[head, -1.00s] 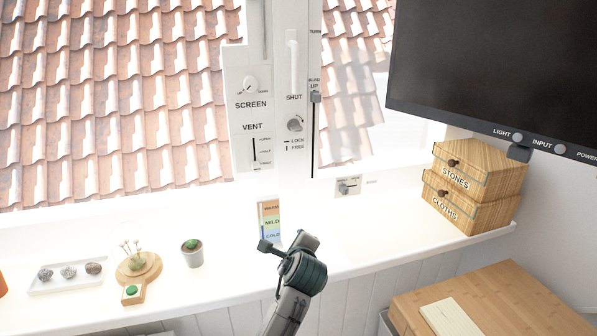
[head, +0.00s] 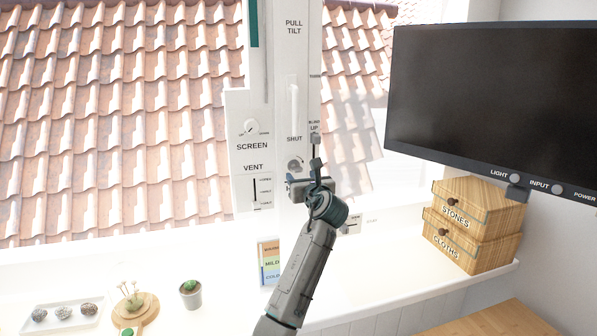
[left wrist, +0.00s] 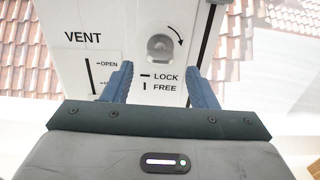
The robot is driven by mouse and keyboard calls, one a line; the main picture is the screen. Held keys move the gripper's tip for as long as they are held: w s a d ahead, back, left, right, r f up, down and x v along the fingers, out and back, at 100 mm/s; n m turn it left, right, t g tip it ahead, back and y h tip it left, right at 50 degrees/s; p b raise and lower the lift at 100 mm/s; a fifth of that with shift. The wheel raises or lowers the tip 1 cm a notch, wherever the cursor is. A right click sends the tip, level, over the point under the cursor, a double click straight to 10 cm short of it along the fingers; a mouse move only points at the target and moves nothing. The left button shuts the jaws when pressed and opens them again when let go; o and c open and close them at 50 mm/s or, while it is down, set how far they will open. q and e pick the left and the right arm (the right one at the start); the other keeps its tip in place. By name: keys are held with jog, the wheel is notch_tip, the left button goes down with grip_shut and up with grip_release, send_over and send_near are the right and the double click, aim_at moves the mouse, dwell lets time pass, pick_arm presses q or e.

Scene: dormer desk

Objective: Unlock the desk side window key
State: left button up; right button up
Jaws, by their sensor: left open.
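The window key is a round silver knob (head: 295,163) on the white window post, below the word SHUT. In the left wrist view the knob (left wrist: 160,47) shows with a curved black arrow at its right and the marks LOCK and FREE below it. Which mark it stands at is unclear. My left gripper (head: 303,171) is in front of the post, just below the knob. In the left wrist view its two blue fingers (left wrist: 158,68) are apart and empty, one on each side of the LOCK and FREE marks, short of the knob. My right gripper is out of view.
A white window handle (head: 294,108) is above the knob. The VENT slider (head: 254,190) is at left, the blind slider (head: 315,138) close at right. A monitor (head: 480,100) and wooden boxes (head: 478,203) stand at right. Plants and a stone tray (head: 62,315) line the sill.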

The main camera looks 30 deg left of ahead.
aim_at(296, 169)
pick_arm(q)
jog(key=shift+x, duration=2)
jog(key=c, duration=0.9)
jog(key=shift+c, duration=0.4)
